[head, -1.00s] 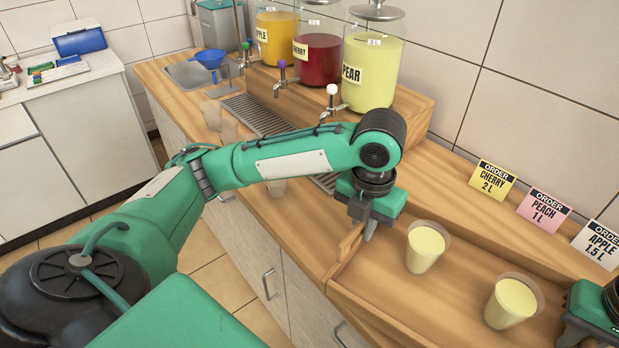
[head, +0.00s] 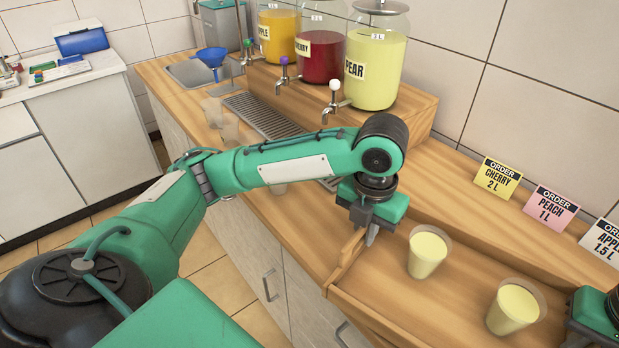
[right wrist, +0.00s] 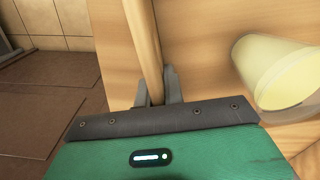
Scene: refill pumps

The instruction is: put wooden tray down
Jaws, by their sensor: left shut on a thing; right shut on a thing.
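The wooden tray (head: 385,290) is at the lower right of the head view, at the counter's front edge. It carries two cups of pale yellow liquid, a nearer cup (head: 514,308) and a farther cup (head: 428,252), both upright. My left gripper (head: 371,236) is shut on the tray's left end wall. My right gripper (head: 590,322) is cut off at the right edge of the head view. In the right wrist view its fingers (right wrist: 158,88) are shut on the tray's wall, with a cup (right wrist: 275,75) beside them. I cannot tell whether the tray's underside touches the counter.
Apple, cherry and pear dispensers (head: 374,65) stand on a raised wooden ledge at the back. Order cards (head: 497,178) stand behind the tray. Empty clear cups (head: 229,127) and a drip grate (head: 258,115) are on the counter left of the tray.

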